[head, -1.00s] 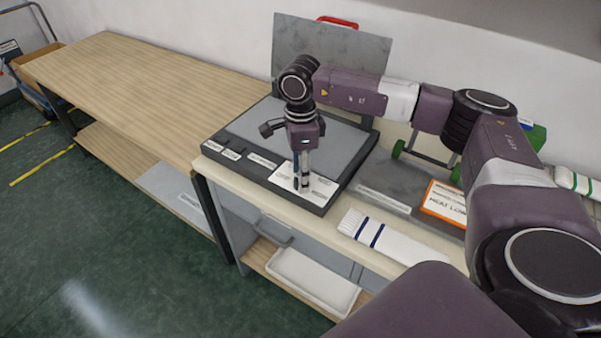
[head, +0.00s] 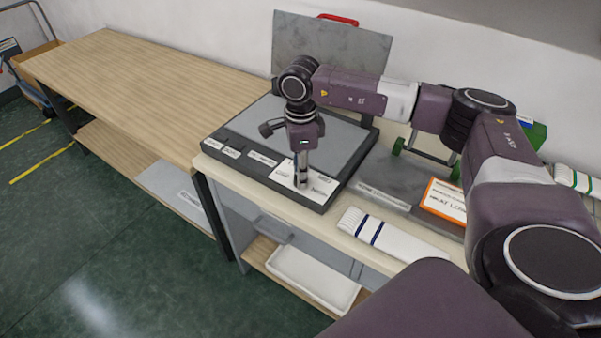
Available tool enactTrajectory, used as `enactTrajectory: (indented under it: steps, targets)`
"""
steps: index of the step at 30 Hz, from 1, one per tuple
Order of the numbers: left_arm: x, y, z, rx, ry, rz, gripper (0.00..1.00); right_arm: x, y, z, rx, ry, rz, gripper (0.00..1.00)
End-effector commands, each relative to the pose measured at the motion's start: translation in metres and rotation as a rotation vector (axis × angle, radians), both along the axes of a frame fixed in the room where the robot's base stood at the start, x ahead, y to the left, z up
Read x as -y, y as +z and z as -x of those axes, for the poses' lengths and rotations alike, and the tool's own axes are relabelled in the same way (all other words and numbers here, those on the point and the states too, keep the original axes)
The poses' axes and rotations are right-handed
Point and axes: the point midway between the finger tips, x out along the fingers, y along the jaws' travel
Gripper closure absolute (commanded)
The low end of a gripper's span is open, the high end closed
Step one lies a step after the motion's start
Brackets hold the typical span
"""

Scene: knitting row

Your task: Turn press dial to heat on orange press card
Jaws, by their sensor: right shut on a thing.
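The press (head: 337,150) is a dark flat box with a grey plate and a raised grey lid (head: 330,55) at the back. On its front right corner is a white label panel (head: 322,187); its small print is too blurred to read. My right gripper (head: 301,183) points down over this panel and is shut on the press dial, which its fingers mostly hide. The orange press card (head: 444,201) stands to the right of the press and reads "HEAT LOW". My left gripper is out of view.
A folded white knit with blue stripes (head: 385,235) lies at the bench's front edge. A white tray (head: 312,278) sits on the shelf below. A wooden table (head: 150,88) at the left is bare. My right arm spans the area behind the card.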

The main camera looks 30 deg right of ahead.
Motion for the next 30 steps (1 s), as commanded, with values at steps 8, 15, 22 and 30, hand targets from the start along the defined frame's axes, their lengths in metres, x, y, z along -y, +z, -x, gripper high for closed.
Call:
enactTrajectory:
  steps: [8, 15, 22, 30]
  targets:
    - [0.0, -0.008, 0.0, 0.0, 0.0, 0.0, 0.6, -0.001, -0.001, -0.001, 0.003, -0.148, -0.002, 0.99]
    - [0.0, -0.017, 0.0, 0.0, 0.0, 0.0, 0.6, -0.001, -0.001, -0.001, 0.003, -0.365, -0.001, 0.99]
    - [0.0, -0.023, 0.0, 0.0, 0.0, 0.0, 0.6, 0.0, 0.0, -0.001, 0.003, -0.583, -0.001, 0.99]
    - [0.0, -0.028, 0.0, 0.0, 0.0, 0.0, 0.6, 0.0, 0.0, -0.001, 0.003, -0.805, -0.001, 0.99]
